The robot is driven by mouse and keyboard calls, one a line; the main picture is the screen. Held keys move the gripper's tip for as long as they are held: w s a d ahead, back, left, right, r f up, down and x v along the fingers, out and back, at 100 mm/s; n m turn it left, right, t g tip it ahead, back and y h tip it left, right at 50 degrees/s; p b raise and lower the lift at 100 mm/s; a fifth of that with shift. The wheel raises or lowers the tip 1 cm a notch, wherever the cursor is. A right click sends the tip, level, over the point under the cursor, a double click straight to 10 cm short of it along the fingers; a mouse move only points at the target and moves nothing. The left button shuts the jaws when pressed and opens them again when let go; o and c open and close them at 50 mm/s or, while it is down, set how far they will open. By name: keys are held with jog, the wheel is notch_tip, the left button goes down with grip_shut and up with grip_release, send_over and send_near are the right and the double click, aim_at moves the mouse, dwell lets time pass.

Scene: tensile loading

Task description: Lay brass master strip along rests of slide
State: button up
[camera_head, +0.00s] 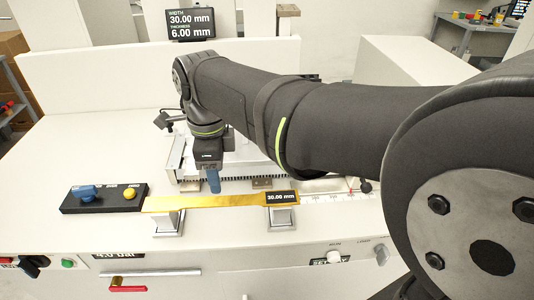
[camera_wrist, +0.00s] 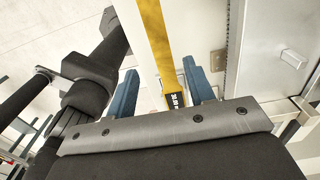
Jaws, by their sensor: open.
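The brass strip (camera_head: 205,201), wide at the ends and narrower in the middle, lies level across two metal rests, a left rest (camera_head: 168,224) and a right rest (camera_head: 283,217). Its right end carries a black "30.00 mm" label (camera_head: 282,197). My gripper (camera_head: 213,183) points down just behind the middle of the strip, its blue fingertips apart from it as far as I can tell. In the wrist view the fingers are open and empty, and the strip (camera_wrist: 157,40) runs between them in the picture, its label near the palm. Exactly how high the fingertips are is unclear.
A black control box (camera_head: 104,203) with a blue knob and yellow button sits by the strip's left end. A silver fixture with a comb-like edge (camera_head: 240,173) stands behind the gripper. A display (camera_head: 191,24) reads 30.00 mm and 6.00 mm. The white bench at left is clear.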

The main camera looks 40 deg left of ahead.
notch_tip(320, 180, up, 5)
send_over(221, 201)
jog(key=shift+r, duration=0.15)
dwell(0.3)
notch_tip(221, 201, down, 12)
jog(key=shift+f, duration=0.25)
notch_tip(221, 201, up, 2)
jog(key=shift+r, duration=0.7)
jog(key=shift+f, duration=0.1)
